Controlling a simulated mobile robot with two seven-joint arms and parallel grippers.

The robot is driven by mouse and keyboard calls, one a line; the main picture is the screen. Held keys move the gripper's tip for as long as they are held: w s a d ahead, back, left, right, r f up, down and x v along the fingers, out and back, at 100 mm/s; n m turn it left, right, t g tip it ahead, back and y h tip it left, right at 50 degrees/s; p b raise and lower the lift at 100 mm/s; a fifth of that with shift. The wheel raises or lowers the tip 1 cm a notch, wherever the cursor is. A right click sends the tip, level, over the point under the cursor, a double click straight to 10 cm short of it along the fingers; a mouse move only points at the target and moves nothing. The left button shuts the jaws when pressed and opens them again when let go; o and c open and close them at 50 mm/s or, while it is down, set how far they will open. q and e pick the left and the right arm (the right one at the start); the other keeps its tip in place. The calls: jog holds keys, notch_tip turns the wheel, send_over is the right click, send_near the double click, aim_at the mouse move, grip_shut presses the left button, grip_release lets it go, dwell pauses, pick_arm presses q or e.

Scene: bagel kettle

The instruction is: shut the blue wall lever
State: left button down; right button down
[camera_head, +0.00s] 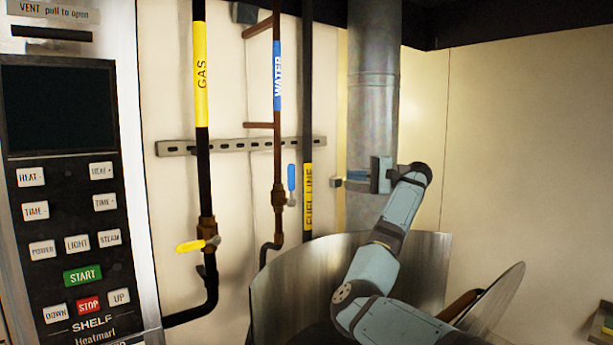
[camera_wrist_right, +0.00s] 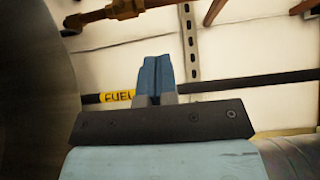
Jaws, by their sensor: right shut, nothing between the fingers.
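The blue wall lever (camera_head: 292,178) sits beside the brown water pipe (camera_head: 278,150) in the head view. Its handle stands upright, roughly parallel to the pipe, above a small metal pivot. My right gripper (camera_head: 338,182) is to the right of the lever at about its height, with a clear gap between them and the black fuel line (camera_head: 308,130) in that gap. The right fingers point left and are shut and empty. They also show closed together in the wrist view (camera_wrist_right: 154,76), where I cannot make out the blue lever. My left gripper is not in view.
A yellow lever (camera_head: 190,246) lies sideways on the gas pipe (camera_head: 203,150). A slotted rail (camera_head: 230,145) crosses behind the pipes. A large grey duct (camera_head: 373,90) stands behind my right gripper. A curved metal kettle wall (camera_head: 290,285) is below. A control panel (camera_head: 75,200) fills the left.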

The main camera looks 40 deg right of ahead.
aim_at(292, 186)
jog(key=s+a+p+x, duration=0.1)
jog(key=p+x, duration=0.4)
jog(key=x, duration=0.8)
jog(key=shift+s+a, duration=0.4)
jog(key=shift+a, duration=0.1)
jog(key=shift+f, duration=0.15)
jog(key=shift+w, duration=0.2)
